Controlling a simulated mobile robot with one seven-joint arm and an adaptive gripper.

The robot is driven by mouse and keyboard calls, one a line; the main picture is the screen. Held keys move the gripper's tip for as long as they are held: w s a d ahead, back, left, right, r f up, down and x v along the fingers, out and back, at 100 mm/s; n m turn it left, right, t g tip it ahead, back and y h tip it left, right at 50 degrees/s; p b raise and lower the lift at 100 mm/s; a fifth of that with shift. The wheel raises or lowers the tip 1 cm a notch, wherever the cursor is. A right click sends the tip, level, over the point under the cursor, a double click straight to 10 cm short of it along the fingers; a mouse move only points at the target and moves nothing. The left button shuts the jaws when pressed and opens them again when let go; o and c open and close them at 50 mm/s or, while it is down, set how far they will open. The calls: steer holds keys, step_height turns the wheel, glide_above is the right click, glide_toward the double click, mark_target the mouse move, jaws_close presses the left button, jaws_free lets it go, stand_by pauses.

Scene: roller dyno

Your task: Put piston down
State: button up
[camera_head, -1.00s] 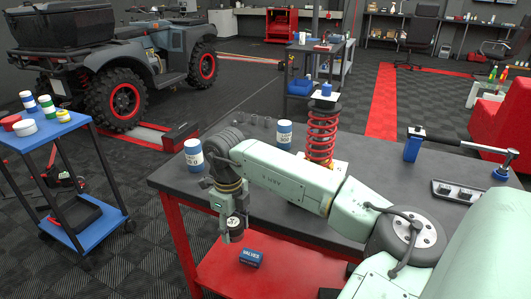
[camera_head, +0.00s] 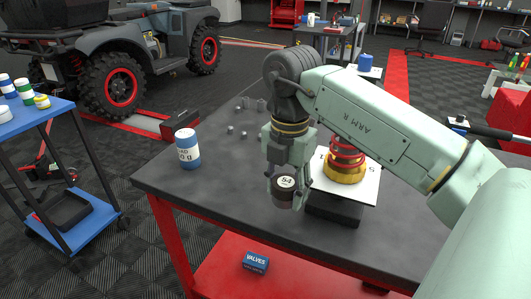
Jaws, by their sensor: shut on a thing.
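The piston (camera_head: 285,191) is a short dark cylinder with a pale round top marked with a number. My gripper (camera_head: 288,177) points down and is shut on it. It is upright in front of the dark tabletop (camera_head: 225,190), near a dark block; whether it touches the table I cannot tell. A white board (camera_head: 366,188) with partly hidden lettering lies to the right, by the dark block (camera_head: 332,209). My arm hides part of the board.
A blue-and-white can (camera_head: 187,150) stands left on the table. Small grey parts (camera_head: 243,134) lie behind it. A blue VALVES box (camera_head: 255,262) sits on the red lower shelf (camera_head: 225,275).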

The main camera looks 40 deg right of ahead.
steer(key=p, duration=0.4)
glide_above(251, 178)
steer(key=shift+s+a+f, duration=0.1)
steer(key=shift+s+f, duration=0.1)
steer(key=shift+f, duration=0.4)
steer(key=shift+w+f, duration=0.2)
steer(key=shift+w, duration=0.05)
step_height(251, 178, down, 3)
steer(key=shift+r+p, duration=0.2)
steer(key=shift+p, duration=0.45)
steer(key=shift+f, duration=0.35)
steer(key=shift+f, duration=0.1)
steer(key=shift+f+b, duration=0.15)
steer(key=shift+b, duration=0.15)
steer(key=o, duration=1.2)
